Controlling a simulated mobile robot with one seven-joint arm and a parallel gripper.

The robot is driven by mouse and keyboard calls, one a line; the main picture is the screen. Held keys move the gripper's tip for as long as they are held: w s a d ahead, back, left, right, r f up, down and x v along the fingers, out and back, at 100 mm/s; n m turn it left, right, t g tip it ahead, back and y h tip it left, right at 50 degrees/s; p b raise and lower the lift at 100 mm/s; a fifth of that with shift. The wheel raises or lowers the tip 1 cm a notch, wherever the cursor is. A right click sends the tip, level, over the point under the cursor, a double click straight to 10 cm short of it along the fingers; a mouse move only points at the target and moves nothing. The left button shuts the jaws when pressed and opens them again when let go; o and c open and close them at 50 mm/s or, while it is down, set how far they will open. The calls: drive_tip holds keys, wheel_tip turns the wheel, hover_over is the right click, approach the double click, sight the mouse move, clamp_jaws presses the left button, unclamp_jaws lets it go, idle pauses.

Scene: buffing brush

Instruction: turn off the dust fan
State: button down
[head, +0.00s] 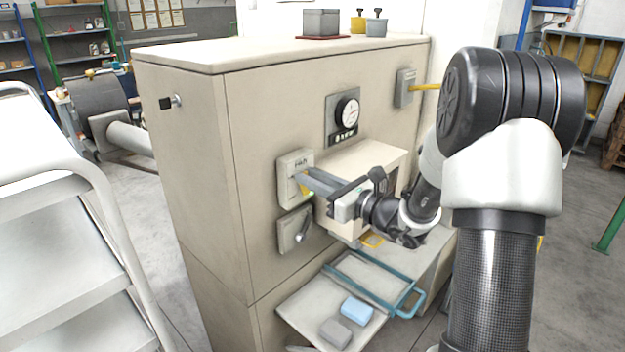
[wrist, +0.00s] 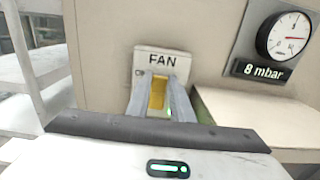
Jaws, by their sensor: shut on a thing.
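The fan switch is a pale box (head: 291,165) on the front of the beige cabinet, labelled FAN in the wrist view (wrist: 150,60). Its yellow lever (wrist: 158,94) stands between my two fingers; only a bit of yellow shows in the head view (head: 304,188). Part of a label shows left of the lever, mostly hidden by a finger. A small green spot shows low by the right finger. My gripper (head: 306,180) is shut on the yellow lever, with its fingertips at the box face (wrist: 164,76).
Below is another box with a grey handle (head: 302,228). A round gauge (head: 347,112) reads 8 mbar in the wrist view. A switch with a yellow handle (head: 425,87) is at right. A shelf below holds a blue block (head: 357,310). White steps (head: 60,250) stand left.

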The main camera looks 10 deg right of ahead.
drive_tip(key=t+y+b, duration=0.1)
drive_tip(key=b, duration=0.2)
drive_tip(key=f+t+b, duration=0.1)
drive_tip(key=b, duration=0.2)
drive_tip(key=t+y+b, duration=0.1)
drive_tip(key=b, duration=0.2)
drive_tip(key=shift+s+d+f+y, duration=0.25)
drive_tip(key=shift+s+y, duration=0.05)
drive_tip(key=c, duration=1.6)
unclamp_jaws()
drive_tip(key=shift+o, duration=0.2)
